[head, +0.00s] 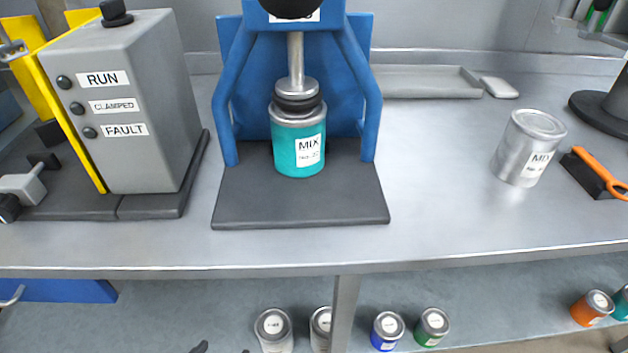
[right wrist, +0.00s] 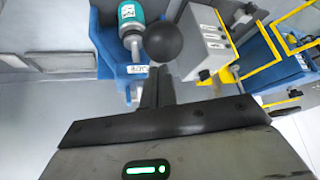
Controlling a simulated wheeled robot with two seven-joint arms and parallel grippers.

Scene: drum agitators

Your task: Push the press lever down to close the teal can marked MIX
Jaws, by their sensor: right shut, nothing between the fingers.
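The teal can marked MIX (head: 298,150) stands upright on the dark base of the blue press (head: 228,100), with the press plunger (head: 296,60) down at its top and black rings around it. The can also shows in the right wrist view (right wrist: 131,32). The lever's black ball knob (head: 292,6) is cut by the top edge of the head view. In the right wrist view the knob (right wrist: 165,43) is just past the tips of my right gripper (right wrist: 158,72), which is shut and empty; contact is unclear. Dark tips at the head view's bottom edge may be my left gripper (head: 222,349).
A grey box (head: 150,150) with RUN, CLAMPED and FAULT labels stands left of the press. A silver can (head: 515,150) and an orange-handled brush (head: 598,172) are on the right. A grey tray (head: 425,84) lies behind. Several cans stand on the lower shelf (head: 520,300).

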